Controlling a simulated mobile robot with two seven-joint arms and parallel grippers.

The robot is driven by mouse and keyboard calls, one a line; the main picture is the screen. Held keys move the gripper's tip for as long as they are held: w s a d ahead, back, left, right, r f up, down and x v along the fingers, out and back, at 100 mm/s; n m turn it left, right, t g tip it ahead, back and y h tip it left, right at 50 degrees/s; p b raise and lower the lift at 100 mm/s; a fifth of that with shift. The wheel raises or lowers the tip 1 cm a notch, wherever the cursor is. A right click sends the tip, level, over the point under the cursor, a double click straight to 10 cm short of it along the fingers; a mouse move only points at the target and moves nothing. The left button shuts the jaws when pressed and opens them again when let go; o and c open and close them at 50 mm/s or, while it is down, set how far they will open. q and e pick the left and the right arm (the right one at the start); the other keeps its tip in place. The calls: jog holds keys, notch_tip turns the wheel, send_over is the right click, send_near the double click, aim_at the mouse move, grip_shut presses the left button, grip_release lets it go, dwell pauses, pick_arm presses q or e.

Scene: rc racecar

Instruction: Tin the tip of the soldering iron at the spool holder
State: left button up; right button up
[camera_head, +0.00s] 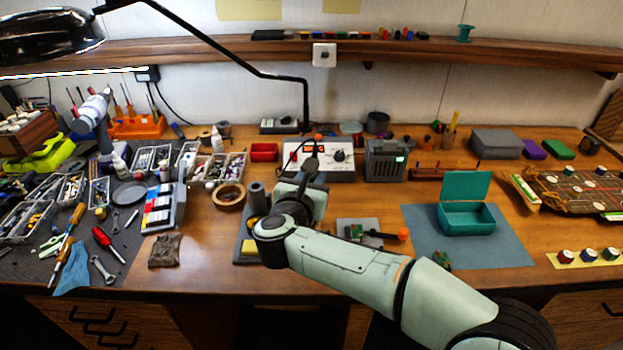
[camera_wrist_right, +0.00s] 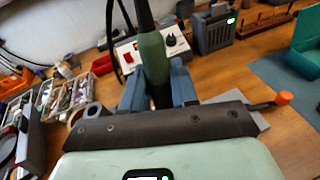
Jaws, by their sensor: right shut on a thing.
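My right gripper (camera_wrist_right: 158,88) is shut on the green handle of the soldering iron (camera_wrist_right: 153,58); a black cable runs up from the handle. In the head view, the gripper (camera_head: 303,180) is in front of the white soldering station (camera_head: 341,168). The iron's tip is hidden behind the gripper. A grey stand (camera_head: 256,196) with a yellow sponge is just left of my right gripper. No spool holder can be made out for certain; a teal spool (camera_head: 464,33) is on the back shelf. My left gripper is not in view.
A grey box with a green display (camera_head: 386,162) is right of the station. A small grey plate (camera_head: 346,224) holds a green board, with an orange-ended tool nearby. A teal box (camera_head: 467,218) stands on a blue mat (camera_head: 424,250). Tools and parts trays crowd the left.

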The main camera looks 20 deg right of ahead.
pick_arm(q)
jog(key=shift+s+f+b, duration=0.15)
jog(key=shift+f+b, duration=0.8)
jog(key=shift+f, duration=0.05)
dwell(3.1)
